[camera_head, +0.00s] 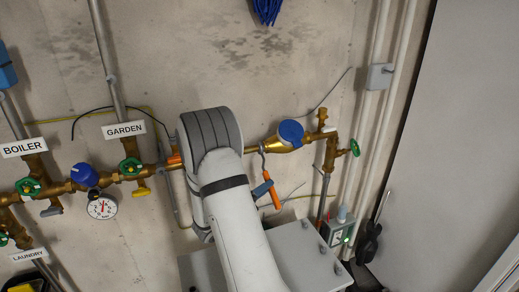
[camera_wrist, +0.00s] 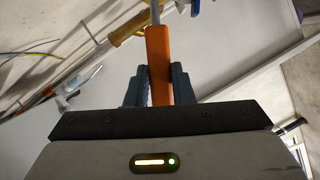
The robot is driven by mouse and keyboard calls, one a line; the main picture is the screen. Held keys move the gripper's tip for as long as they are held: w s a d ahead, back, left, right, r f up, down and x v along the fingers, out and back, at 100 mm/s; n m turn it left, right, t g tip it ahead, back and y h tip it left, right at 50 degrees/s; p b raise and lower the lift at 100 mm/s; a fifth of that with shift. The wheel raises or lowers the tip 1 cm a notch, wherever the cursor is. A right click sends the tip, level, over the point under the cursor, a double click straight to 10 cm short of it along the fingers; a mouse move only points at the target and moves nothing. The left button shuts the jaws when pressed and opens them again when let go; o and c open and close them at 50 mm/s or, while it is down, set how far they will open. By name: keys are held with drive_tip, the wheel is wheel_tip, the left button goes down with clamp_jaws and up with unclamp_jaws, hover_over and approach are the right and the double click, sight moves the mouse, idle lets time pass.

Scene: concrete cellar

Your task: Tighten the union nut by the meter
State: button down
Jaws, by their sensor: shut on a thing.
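A wrench with an orange handle (camera_head: 275,198) and grey head (camera_head: 262,149) hangs down from the brass pipe, just left of the blue-capped meter (camera_head: 291,132). The head is at the brass fitting where the union nut sits; I cannot tell how well it is seated. My gripper (camera_head: 262,188) comes from behind my arm and is shut on the handle. In the wrist view both fingers (camera_wrist: 160,86) clasp the orange handle (camera_wrist: 158,55), and its grey shaft (camera_wrist: 155,12) runs up past brass (camera_wrist: 125,30). The nut itself is too small to make out.
Left are the BOILER (camera_head: 24,147) and GARDEN (camera_head: 124,129) signs, green valve wheels and a pressure gauge (camera_head: 102,207). Right of the meter is a green valve wheel (camera_head: 355,148). A grey box (camera_head: 305,250) stands below my gripper. The wall is close behind the pipe.

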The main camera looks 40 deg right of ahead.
drive_tip(key=shift+w+f+m+b, duration=0.25)
drive_tip(key=shift+f+m+b, duration=0.05)
drive_tip(key=shift+b, duration=0.25)
drive_tip(key=shift+a, duration=0.1)
drive_tip(key=shift+w+a, duration=0.15)
drive_tip(key=shift+a, duration=0.25)
drive_tip(key=shift+a+p, duration=0.25)
drive_tip(key=shift+p, duration=0.05)
drive_tip(key=shift+w+a, duration=0.1)
drive_tip(key=shift+a, duration=0.25)
drive_tip(key=shift+f, duration=0.1)
